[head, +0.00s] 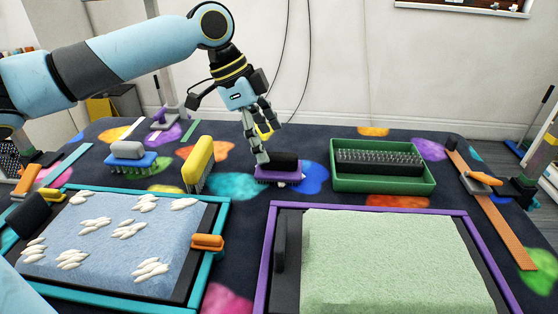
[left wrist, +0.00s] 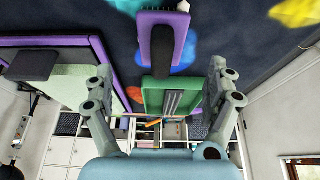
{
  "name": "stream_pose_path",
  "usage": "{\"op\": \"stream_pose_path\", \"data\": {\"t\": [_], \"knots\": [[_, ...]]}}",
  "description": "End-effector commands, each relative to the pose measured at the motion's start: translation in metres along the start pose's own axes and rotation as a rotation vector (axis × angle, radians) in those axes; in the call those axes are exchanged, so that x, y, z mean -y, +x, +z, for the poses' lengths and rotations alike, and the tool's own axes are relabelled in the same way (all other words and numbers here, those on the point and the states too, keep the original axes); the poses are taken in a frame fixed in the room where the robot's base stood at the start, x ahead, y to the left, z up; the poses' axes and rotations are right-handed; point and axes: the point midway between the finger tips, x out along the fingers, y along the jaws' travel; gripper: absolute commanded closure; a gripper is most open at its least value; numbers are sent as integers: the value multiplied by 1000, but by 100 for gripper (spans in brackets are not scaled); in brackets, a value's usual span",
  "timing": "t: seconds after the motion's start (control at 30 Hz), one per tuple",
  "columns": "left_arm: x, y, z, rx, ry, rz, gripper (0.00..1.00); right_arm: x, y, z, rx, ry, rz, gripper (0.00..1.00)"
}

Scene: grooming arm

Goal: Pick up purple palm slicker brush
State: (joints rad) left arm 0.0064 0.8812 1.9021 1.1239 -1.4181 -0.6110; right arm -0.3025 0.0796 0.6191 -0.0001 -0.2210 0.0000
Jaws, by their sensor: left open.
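The purple palm slicker brush (head: 279,179) lies on the dark, colour-spotted mat, its purple base below and a black palm handle on top. My left gripper (head: 266,143) is open just above and behind its left end. One fingertip overlaps the brush's left edge in the head view; I cannot tell whether it touches. In the left wrist view the brush (left wrist: 158,30) shows upper middle, beyond and between the spread fingers (left wrist: 161,72), with nothing held. My right gripper is not in view.
A green tray (head: 384,186) with a black bristled brush stands right of the purple brush. A yellow brush (head: 199,162) and a blue brush (head: 127,164) stand to the left. Teal (head: 222,215) and purple (head: 263,245) framed pads lie in front. An orange strip (head: 508,232) lies far right.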

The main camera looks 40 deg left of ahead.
Motion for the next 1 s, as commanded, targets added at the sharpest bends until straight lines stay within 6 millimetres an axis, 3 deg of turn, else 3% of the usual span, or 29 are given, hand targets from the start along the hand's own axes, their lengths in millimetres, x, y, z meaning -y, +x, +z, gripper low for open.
{"op": "stream_pose_path", "data": {"t": [0.5, 0.77, 1.0], "knots": [[2, 66, 0, -1, -1, 1, 12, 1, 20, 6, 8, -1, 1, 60], [3, 69, 0, 2, 0, 0, 12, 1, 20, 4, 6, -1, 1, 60], [2, 69, 0, 1, 0, 0, 39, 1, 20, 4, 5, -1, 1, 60]]}}
